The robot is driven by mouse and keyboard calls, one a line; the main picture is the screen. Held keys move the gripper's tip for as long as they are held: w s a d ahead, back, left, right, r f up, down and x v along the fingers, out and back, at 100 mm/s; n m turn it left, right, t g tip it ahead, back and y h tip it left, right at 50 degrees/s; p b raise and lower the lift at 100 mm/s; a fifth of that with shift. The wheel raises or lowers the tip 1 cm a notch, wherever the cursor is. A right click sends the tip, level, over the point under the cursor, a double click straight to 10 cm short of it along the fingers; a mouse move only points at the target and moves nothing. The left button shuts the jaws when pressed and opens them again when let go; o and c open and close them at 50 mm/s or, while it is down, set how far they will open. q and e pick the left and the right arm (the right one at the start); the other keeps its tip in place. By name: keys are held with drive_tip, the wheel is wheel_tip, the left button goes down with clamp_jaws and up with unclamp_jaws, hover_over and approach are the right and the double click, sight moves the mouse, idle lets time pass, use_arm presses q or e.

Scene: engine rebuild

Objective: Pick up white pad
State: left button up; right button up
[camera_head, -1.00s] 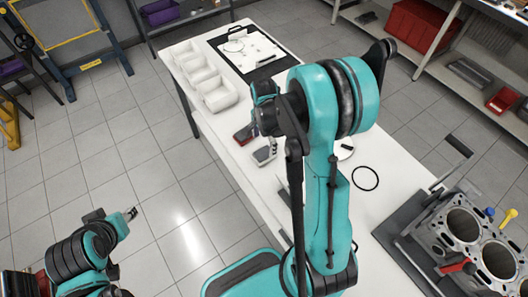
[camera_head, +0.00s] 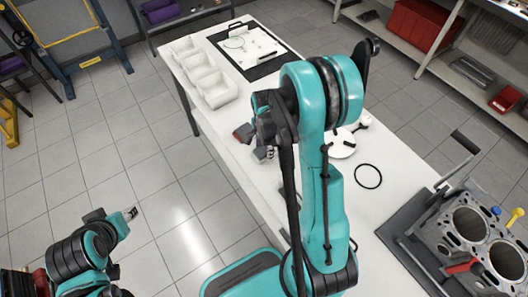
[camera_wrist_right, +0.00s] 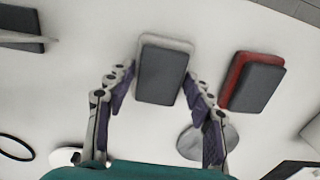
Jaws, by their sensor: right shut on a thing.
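The white pad (camera_wrist_right: 166,43) is a small block with a white rim and a dark grey face, seen in the right wrist view. My right gripper (camera_wrist_right: 161,84) has one finger on each side of it and is shut on it. In the head view my right gripper (camera_head: 267,147) is low over the white table, and my own arm hides much of it. A similar red pad (camera_wrist_right: 236,72) lies beside the white pad, apart from it. My left gripper (camera_head: 130,213) is off to the left, away from the table; its fingers are too small to judge.
White bins (camera_head: 210,88) and a black-edged board (camera_head: 275,65) lie at the table's far end. A round white disc (camera_head: 343,149) and a black ring (camera_head: 367,176) lie right of my arm. An engine block (camera_head: 470,235) stands at the right.

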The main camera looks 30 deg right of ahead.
sight(264, 150)
drive_tip(key=shift+r, duration=0.1)
wheel_tip(264, 150, up, 4)
drive_tip(key=shift+r+p, duration=0.25)
drive_tip(key=shift+p, duration=0.8)
drive_tip(key=w+d+r+p, duration=0.1)
drive_tip(key=d+r+p, duration=0.1)
drive_tip(key=d+r, duration=0.4)
drive_tip(key=d, duration=0.5)
drive_tip(key=shift+d+r, duration=0.15)
drive_tip(key=shift+d, duration=0.15)
drive_tip(key=shift+w, duration=0.1)
